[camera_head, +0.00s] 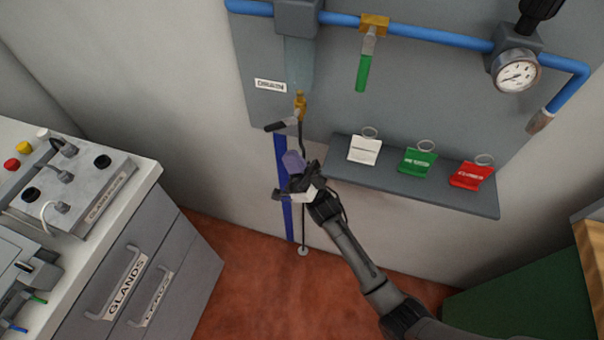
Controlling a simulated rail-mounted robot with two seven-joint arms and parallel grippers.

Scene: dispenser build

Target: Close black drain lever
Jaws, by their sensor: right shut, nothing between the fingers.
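The black drain lever (281,125) is on the brass drain valve (300,106), below the clear bowl and beside the "DRAIN" label (270,86). My right gripper (289,178) is shut and empty. It appears below the lever in the picture, apart from it, in front of the wall. A small purple piece (293,160) shows at its upper end; I cannot tell what it is. My left gripper is out of view.
A green-handled valve (363,72) hangs from the blue pipe (430,36), with a gauge (517,71) at right. A grey shelf (400,188) with white, green and red tags juts out right of the gripper. A drawer cabinet (140,270) stands at left.

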